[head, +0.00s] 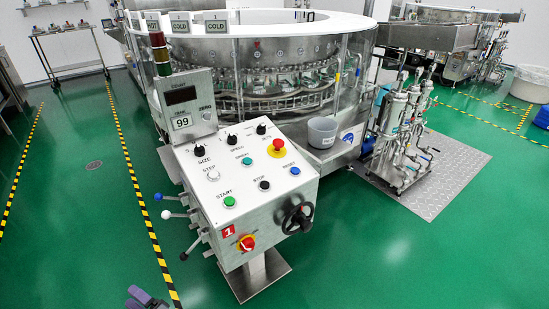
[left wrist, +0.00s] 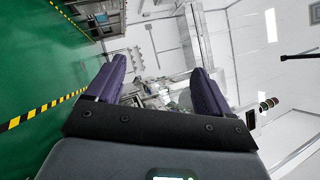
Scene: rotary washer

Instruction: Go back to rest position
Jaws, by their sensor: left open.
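My left gripper (head: 148,299) shows only in part at the bottom edge of the head view, left of the control panel (head: 250,185). In the left wrist view the left gripper (left wrist: 158,85) has its two purple fingers spread apart with nothing between them. It is apart from the panel. My right gripper is in neither view. The panel stands on a metal pedestal and has several buttons, knobs, a red emergency stop on a yellow base (head: 277,147), a black handwheel (head: 298,218) and side levers (head: 170,214).
The round rotary washer (head: 265,50) stands behind the panel. A grey bucket (head: 322,132) sits at its front. A pump skid (head: 400,140) stands at right on a metal plate (head: 425,190). The green floor (head: 80,220) at left is clear, with yellow-black stripes.

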